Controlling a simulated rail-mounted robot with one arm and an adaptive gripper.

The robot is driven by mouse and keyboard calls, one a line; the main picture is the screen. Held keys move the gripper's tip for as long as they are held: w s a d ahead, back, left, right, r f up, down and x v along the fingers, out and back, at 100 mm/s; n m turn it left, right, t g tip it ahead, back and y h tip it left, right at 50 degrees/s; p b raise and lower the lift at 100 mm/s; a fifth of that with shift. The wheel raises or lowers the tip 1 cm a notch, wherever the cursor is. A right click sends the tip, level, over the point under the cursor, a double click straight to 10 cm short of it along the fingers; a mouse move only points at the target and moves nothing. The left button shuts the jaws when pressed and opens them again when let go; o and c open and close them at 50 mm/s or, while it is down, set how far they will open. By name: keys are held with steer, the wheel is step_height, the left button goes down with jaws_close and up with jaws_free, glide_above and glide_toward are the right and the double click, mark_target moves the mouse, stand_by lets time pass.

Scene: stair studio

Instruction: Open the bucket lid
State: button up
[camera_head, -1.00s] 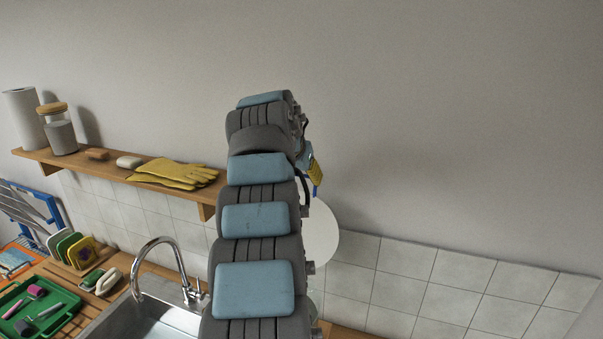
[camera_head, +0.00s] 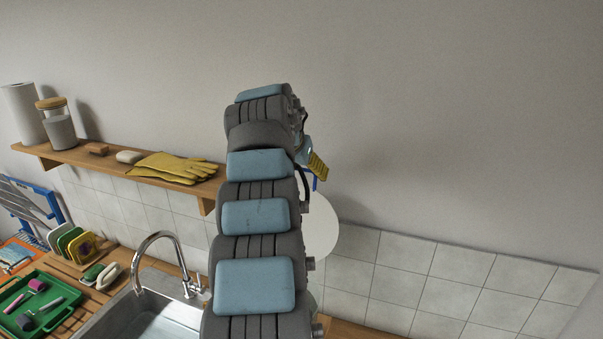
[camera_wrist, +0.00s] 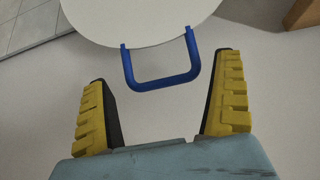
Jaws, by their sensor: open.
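The white round lid (camera_wrist: 140,18) shows at the top of the wrist view, with a blue U-shaped handle (camera_wrist: 163,83) at its edge. In the head view the lid (camera_head: 321,228) stands up as a pale disc, partly hidden behind my arm, with a bit of the blue handle (camera_head: 315,181) at its top. My gripper (camera_wrist: 163,95) is open, with one yellow finger on each side of the handle and no visible contact. In the head view one yellow finger (camera_head: 318,165) shows beside my arm. The bucket body is mostly hidden by my arm.
A wooden shelf (camera_head: 120,170) with yellow gloves (camera_head: 172,168) runs along the wall at left. Below are the sink (camera_head: 150,315), a curved tap (camera_head: 155,243) and a green tray (camera_head: 40,304). The wall right of my arm is clear.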

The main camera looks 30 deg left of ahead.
steer(key=v, duration=1.1)
steer(key=shift+s, duration=0.1)
steer(key=shift+r, duration=0.1)
